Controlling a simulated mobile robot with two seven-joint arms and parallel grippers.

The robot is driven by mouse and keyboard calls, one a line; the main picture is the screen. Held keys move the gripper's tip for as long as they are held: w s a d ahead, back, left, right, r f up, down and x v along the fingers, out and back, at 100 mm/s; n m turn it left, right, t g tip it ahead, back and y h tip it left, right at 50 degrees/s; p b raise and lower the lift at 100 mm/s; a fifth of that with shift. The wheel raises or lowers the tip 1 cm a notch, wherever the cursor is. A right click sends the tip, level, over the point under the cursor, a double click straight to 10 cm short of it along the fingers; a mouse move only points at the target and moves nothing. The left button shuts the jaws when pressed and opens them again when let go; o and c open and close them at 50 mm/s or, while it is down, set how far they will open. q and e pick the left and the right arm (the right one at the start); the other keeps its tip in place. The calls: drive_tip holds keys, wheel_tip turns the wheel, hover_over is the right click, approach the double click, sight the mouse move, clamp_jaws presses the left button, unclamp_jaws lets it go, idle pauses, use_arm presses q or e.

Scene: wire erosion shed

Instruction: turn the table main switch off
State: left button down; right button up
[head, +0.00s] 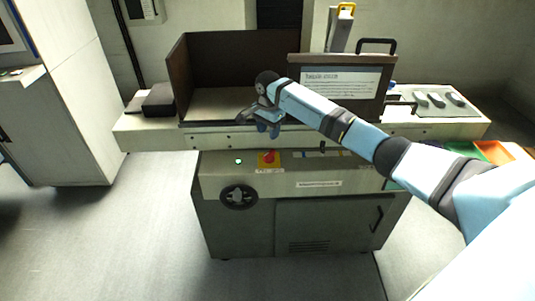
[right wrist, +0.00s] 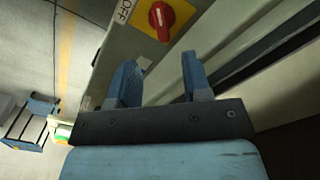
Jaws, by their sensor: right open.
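The main switch is a red knob (head: 269,157) on a yellow plate, on the sloping front panel of the machine cabinet. In the right wrist view the red knob (right wrist: 161,19) shows at the top, with an OFF label (right wrist: 123,11) beside its plate. My left gripper is not in view.
A small green light (head: 238,161) glows left of the knob. A black round handwheel (head: 238,196) sits below it. A brown-walled enclosure (head: 205,58) and a framed sign (head: 341,82) stand on the table behind. Grey floor is clear at the front left.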

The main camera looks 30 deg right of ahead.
sight(268, 153)
wheel_tip(268, 153, down, 10)
drive_tip(key=shift+f+b, duration=0.1)
drive_tip(key=shift+b, duration=0.4)
